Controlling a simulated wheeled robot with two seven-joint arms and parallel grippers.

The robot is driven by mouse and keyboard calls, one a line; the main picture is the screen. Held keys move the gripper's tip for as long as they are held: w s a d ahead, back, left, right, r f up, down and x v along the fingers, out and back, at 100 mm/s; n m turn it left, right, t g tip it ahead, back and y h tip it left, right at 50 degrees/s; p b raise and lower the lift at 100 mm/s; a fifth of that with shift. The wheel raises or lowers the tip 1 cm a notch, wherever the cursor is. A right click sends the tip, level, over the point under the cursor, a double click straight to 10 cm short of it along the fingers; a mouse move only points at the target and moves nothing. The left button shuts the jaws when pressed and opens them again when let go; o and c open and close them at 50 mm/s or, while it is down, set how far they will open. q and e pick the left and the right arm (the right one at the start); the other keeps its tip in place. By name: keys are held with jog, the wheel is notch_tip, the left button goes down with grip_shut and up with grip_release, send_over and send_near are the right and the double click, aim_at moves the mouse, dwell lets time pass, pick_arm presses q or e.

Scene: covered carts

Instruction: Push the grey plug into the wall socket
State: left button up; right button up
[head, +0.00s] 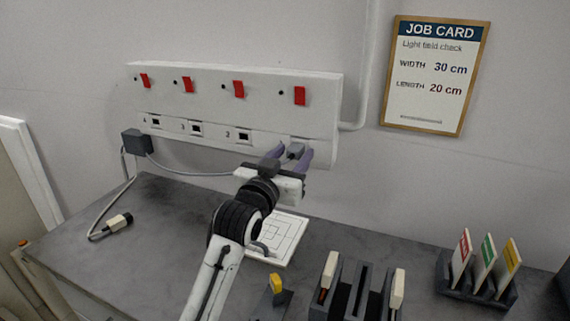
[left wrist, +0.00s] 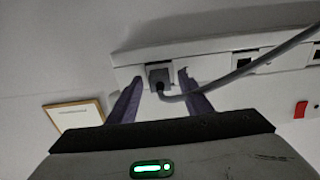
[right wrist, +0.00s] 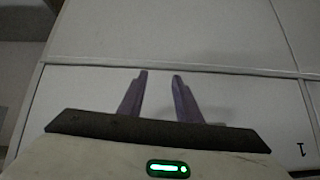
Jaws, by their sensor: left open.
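The grey plug (head: 296,151) sits at the rightmost socket of the white wall socket strip (head: 215,140), its cable leading off to the left. In the left wrist view the plug (left wrist: 160,77) is against the strip's face; I cannot tell how deep it is in. My left gripper (head: 292,153) is open, with its purple fingers on either side of the plug and gaps visible beside it. My right gripper (right wrist: 160,75) shows only in the right wrist view, open and empty before a pale panelled surface.
A dark box (head: 137,142) hangs at the strip's left end. A loose cream plug (head: 119,222) lies on the grey bench top (head: 150,245). A white printed plate (head: 280,238), a dark rack (head: 352,285) and a card holder (head: 478,287) stand below and right. A job card (head: 434,75) hangs above.

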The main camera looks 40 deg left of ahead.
pick_arm(q)
jog(key=b+v, duration=0.1)
jog(key=v, duration=0.8)
jog(key=shift+s, duration=0.25)
